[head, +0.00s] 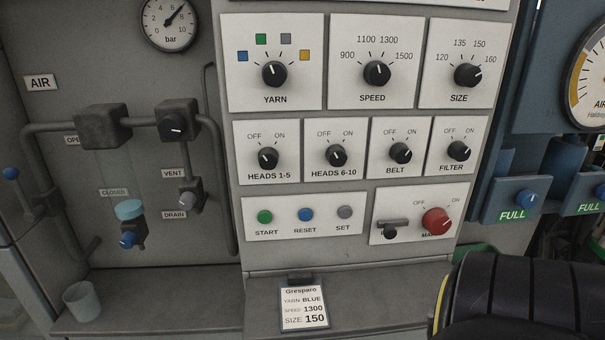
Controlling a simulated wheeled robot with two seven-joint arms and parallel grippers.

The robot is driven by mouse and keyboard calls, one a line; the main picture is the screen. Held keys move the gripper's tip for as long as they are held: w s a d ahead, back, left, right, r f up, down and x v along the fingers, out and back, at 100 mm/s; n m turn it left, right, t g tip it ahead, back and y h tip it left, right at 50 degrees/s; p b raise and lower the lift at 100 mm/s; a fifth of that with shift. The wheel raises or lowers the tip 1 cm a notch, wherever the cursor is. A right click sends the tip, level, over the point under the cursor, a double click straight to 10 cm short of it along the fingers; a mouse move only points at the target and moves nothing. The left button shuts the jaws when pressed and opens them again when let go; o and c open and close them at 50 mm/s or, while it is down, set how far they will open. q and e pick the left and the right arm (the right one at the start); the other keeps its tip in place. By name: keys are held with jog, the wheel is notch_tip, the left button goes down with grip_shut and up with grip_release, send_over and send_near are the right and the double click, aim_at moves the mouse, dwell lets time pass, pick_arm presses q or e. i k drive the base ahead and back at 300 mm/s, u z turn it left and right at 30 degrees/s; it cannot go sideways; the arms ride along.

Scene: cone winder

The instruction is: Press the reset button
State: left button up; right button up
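The reset button (305,214) is a small round blue button with the label RESET under it. It sits in the middle of a white panel (285,238), between the green start button (264,217) on its left and the grey set button (344,212) on its right. Nothing covers the reset button or touches it. I cannot tell from this view whether it is pressed in.
The red main knob (436,221) and a small lever (390,229) stick out right of the buttons. Several black knobs, such as heads 1-5 (268,158), are above. A job card (303,305) stands on the ledge below. A cup (82,301) is at lower left.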

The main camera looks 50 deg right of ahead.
aim_at(305, 214)
jog(key=z, duration=1.75)
